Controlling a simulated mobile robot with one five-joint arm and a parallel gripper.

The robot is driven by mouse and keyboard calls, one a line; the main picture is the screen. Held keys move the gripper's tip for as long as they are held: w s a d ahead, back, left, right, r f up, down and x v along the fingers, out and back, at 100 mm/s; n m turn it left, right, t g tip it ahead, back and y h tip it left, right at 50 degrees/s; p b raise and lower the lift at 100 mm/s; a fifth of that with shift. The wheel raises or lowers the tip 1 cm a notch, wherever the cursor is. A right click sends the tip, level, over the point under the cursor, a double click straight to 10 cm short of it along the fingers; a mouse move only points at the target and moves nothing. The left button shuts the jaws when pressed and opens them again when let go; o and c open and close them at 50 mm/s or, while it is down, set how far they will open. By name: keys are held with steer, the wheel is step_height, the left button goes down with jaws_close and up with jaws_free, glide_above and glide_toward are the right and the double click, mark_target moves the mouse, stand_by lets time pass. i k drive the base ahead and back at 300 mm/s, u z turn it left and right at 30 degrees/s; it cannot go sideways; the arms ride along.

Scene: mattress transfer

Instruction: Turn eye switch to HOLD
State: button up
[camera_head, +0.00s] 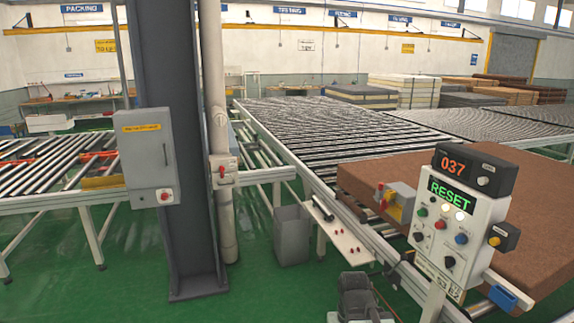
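A pale control panel (432,234) stands at the right on a post. Its green display (450,194) reads RESET. A dark counter box (474,174) above it reads 037. The panel carries coloured buttons and a black rotary knob (449,262) low on its face. The labels are too small to read, so I cannot tell which control is the eye switch or its setting. A dark grey jointed part (362,299) at the bottom edge looks like the end of my arm. It is apart from the panel, and its fingers cannot be made out.
A large brown mattress block (400,168) lies behind the panel on a roller conveyor (310,128). A grey bin (291,235) stands on the green floor. A dark column (172,130) with a grey switch box (147,150) is at left. Floor is clear at lower left.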

mark_target(450, 261)
steer(key=z, duration=1.05)
